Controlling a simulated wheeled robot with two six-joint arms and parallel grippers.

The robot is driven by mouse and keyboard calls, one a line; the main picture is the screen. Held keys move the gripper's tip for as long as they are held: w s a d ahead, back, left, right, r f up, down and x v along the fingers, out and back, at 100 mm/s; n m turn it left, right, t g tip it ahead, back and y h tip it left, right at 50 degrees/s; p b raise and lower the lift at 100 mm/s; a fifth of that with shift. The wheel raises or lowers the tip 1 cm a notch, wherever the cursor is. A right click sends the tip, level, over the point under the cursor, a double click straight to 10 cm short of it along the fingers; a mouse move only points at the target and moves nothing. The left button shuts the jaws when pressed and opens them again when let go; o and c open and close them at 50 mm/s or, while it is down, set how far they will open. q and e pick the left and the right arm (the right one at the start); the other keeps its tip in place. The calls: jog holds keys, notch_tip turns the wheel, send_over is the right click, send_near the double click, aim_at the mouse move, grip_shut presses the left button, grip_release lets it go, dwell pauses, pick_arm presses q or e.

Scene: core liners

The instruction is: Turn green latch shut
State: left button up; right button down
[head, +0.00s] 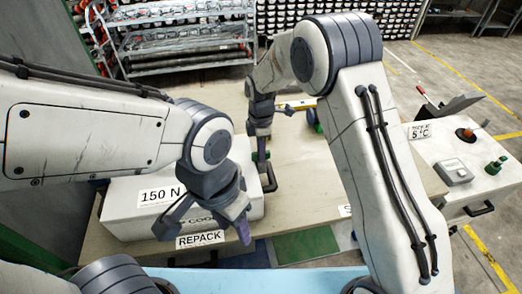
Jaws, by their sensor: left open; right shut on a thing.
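A small green part (317,127) shows on the table behind my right arm, mostly hidden; I cannot tell if it is the latch. A green knob (494,166) stands on the white cabinet at the right. My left gripper (212,222) is open, its fingers apart in front of the white box (130,222) marked "150 N", above the "REPACK" label. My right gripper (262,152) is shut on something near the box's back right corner. What it holds is too small and covered to name.
The wooden table (300,200) is mostly clear right of the box. A black handle (269,179) sits at the box's right end. The white cabinet (440,160) carries a grey device (453,172) and an orange knob (465,134). A metal rack (175,40) stands behind.

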jog(key=shift+a+r, duration=0.1)
jog(key=shift+r, duration=0.05)
jog(key=c, duration=0.8)
grip_release()
jog(key=shift+r, duration=0.35)
notch_tip(320, 180, up, 10)
jog(key=b, duration=0.2)
jog(key=shift+f+b, duration=0.15)
jog(key=shift+b, duration=0.15)
